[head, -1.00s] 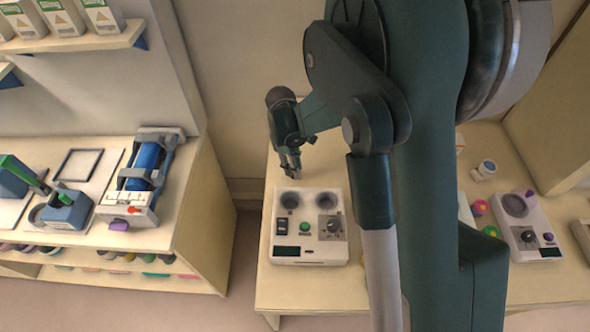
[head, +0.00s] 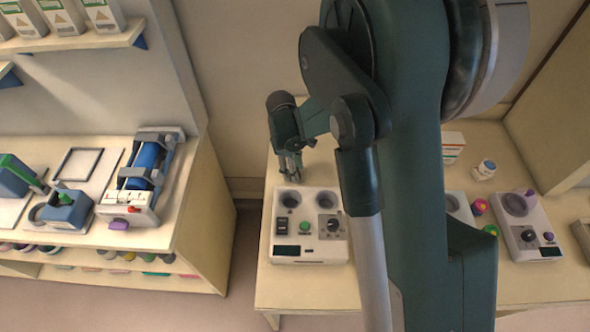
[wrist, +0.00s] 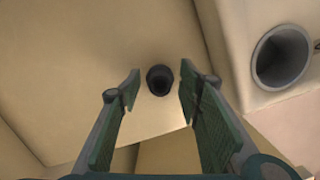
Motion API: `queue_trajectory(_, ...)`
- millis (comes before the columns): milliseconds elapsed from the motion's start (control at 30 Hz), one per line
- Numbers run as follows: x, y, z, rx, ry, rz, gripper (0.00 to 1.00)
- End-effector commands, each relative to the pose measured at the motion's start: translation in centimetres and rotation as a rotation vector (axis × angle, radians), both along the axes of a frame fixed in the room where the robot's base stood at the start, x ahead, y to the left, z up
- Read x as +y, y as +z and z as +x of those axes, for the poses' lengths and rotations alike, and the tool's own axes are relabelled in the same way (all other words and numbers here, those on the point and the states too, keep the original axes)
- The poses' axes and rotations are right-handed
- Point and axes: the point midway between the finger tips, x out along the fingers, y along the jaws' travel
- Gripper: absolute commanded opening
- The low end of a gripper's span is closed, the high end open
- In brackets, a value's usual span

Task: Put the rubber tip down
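The rubber tip (wrist: 160,80) is a small black cylinder with a dark hollow in its top. In the wrist view it stands on the pale tabletop (wrist: 95,60), between the two fingers and a little beyond their ends. My gripper (wrist: 158,90) is open, with a visible gap on each side of the tip. In the head view my gripper (head: 290,178) points down at the table just behind the white device; I cannot make out the tip there.
The white device (head: 308,252) with two round wells stands close in front of my gripper; one well (wrist: 281,57) shows in the wrist view. A second device (head: 525,235), a small bottle (head: 484,169) and a striped box (head: 453,150) are to the right. A bench (head: 200,200) stands left.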

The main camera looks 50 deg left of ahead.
Motion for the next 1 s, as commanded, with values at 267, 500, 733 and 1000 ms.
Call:
queue_trajectory(267,0.0,0.2,0.0,0.000,0.000,0.000,0.35)
queue_trajectory(500,0.2,1.7,-0.1,0.000,0.000,0.000,0.35)
queue_trajectory(733,0.6,4.7,-0.3,0.000,0.001,0.000,0.35)
queue_trajectory(1000,1.2,8.8,-0.5,0.000,0.001,0.000,0.35)
